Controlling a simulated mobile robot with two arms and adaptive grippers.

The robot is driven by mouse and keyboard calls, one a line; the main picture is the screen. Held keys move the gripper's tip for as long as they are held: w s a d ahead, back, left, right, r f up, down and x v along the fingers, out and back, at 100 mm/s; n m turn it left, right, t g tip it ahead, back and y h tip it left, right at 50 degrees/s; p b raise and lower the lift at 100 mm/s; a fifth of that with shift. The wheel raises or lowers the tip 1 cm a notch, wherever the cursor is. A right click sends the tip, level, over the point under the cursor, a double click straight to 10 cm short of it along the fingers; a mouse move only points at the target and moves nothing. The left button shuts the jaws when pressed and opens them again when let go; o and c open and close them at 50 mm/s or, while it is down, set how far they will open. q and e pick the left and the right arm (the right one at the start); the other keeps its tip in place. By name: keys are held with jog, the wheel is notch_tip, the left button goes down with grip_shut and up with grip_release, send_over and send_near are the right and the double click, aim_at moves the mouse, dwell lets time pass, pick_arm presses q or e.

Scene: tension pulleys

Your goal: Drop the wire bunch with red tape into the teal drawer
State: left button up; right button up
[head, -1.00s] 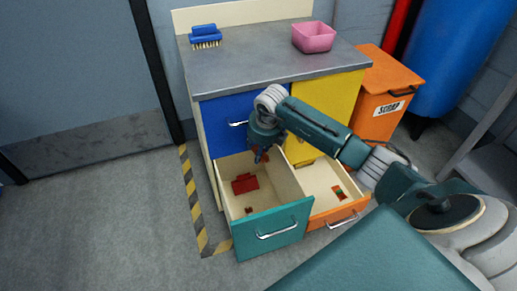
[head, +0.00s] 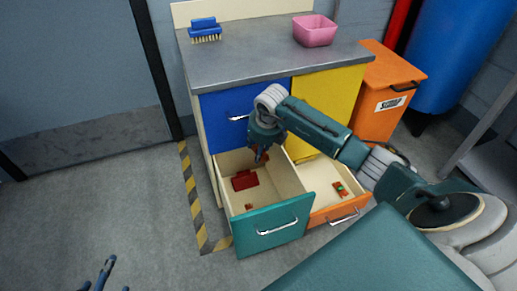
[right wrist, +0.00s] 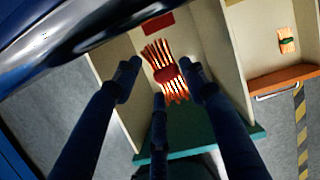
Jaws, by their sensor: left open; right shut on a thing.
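The wire bunch with red tape (right wrist: 166,74), orange-copper strands banded in the middle, is held between the fingers of my right gripper (right wrist: 160,80) in the right wrist view. In the head view the right gripper (head: 260,154) hangs pointing down over the open teal drawer (head: 272,218), near its back; the bunch there is mostly hidden by the fingers. A flat dark red thing (head: 244,180) lies in the drawer, with a small reddish bit (head: 249,206) nearer its front. My left gripper (head: 104,281) is open and empty, partly cut off at the bottom left.
The open orange drawer (head: 335,217) beside it holds a wire bunch with green tape (head: 341,187). Above are closed blue (head: 222,105) and yellow (head: 328,105) fronts. A blue brush (head: 204,29) and pink bowl (head: 314,30) stand on the worktop. An orange scrap bin (head: 375,118) is right.

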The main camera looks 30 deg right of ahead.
jog(key=o, duration=1.2)
jog(key=shift+o, duration=0.2)
jog(key=v, duration=1.2)
